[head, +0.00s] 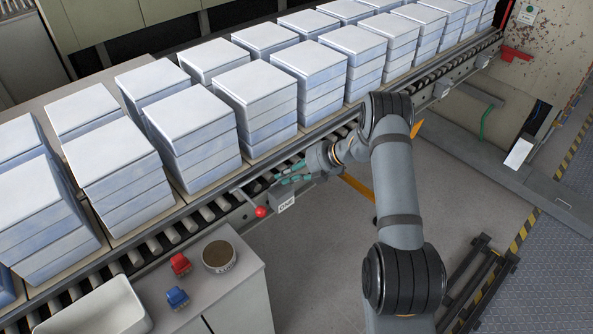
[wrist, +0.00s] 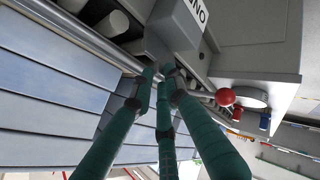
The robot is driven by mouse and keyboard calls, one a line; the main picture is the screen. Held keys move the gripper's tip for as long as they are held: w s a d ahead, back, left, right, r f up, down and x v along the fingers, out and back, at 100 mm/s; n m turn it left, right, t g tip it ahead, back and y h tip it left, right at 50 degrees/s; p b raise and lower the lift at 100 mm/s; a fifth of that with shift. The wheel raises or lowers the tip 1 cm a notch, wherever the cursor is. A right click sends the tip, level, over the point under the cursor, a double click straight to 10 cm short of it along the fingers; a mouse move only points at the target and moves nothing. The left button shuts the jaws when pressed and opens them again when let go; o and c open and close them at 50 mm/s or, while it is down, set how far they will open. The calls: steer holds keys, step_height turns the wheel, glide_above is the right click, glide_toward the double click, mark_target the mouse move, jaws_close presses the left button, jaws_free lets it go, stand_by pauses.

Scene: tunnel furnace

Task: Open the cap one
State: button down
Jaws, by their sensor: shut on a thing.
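Cap one is the grey box-like cover (head: 281,196) with a white lettered label, on the near side rail of the roller conveyor in the head view. In the wrist view the grey cover (wrist: 174,28) is at the top centre, its label partly cut off by the frame edge. My gripper (head: 288,179) has green fingers and reaches the cover from above right in the head view. In the wrist view the fingertips (wrist: 163,72) come together at the cover's edge, shut on it. The exact contact is partly hidden by the fingers.
A lever with a red ball (head: 261,212) stands just left of the cover. Tall stacks of pale slabs (head: 190,130) line the conveyor behind it. A side cabinet (head: 238,276) holds a round tin (head: 219,257), a red and a blue object (head: 177,298), and a white tray (head: 95,310).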

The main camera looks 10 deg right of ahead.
steer(key=shift+w+a+r, duration=0.45)
steer(key=shift+w+a, duration=0.1)
steer(key=shift+w, duration=0.2)
steer(key=shift+w+a, duration=0.7)
steer(key=shift+w, duration=0.2)
steer(key=shift+w+r, duration=0.1)
steer(key=shift+r, duration=0.05)
steer(key=shift+w+a+r, duration=0.1)
steer(key=shift+a+r, duration=0.05)
steer(key=shift+a, duration=0.05)
steer(key=c, duration=2)
jaws_free()
steer(key=shift+o, duration=1.2)
steer(key=shift+d, duration=0.25)
steer(key=v, duration=1.1)
steer(key=shift+s+d, duration=0.25)
steer(key=shift+d, duration=0.05)
